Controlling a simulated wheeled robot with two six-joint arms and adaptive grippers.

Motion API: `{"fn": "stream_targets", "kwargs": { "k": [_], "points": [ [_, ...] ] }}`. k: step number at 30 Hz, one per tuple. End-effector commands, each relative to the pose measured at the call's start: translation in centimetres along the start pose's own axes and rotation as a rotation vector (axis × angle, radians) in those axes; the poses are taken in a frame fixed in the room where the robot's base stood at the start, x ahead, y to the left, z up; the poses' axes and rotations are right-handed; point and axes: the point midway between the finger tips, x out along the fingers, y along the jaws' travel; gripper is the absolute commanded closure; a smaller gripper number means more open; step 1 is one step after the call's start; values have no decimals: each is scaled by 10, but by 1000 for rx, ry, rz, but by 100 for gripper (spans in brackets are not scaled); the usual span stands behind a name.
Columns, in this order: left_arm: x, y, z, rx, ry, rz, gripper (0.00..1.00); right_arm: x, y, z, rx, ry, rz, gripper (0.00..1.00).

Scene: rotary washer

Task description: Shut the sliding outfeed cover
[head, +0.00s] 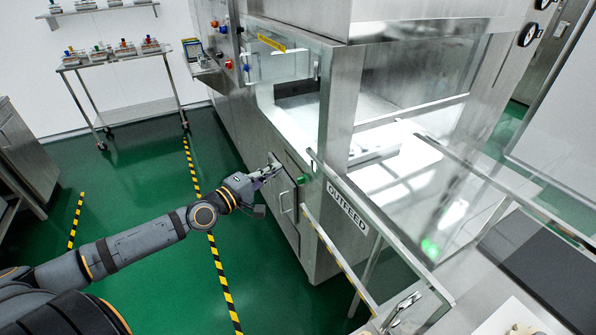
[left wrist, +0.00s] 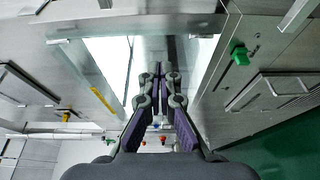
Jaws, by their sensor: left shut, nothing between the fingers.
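My left gripper (head: 275,166) is shut and empty in front of the washer's steel side, near a door with a vertical handle (head: 285,203). In the left wrist view its purple-padded fingers (left wrist: 158,75) are together. The outfeed (head: 347,206) is marked by a label on a bench-side panel at the washer's right end. A clear panel (head: 420,72) stands above the outfeed opening. Another clear panel with a yellow label (head: 271,43) fronts the opening at left. I cannot tell for certain which clear panel is the sliding cover. My right gripper is not in view.
A green button (head: 302,180) sits on the washer near my gripper and also shows in the wrist view (left wrist: 240,55). Clear rails edge the outfeed bench. A steel trolley (head: 120,55) with several small racks stands at back left.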

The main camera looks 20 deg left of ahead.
Motion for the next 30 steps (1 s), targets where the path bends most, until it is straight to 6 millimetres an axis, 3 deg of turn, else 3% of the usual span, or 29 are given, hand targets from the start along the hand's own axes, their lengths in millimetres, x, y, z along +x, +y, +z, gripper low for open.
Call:
{"fn": "stream_targets", "kwargs": {
  "k": [6,16,22,30],
  "points": [
    [20,7,7,-14,-16,15,100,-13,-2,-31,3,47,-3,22],
    [70,9,8,-11,-17,12,100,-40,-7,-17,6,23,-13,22],
    [58,6,36,-6,-19,5,100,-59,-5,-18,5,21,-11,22],
    [54,4,45,-3,-17,6,100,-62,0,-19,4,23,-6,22]
  ]
}}
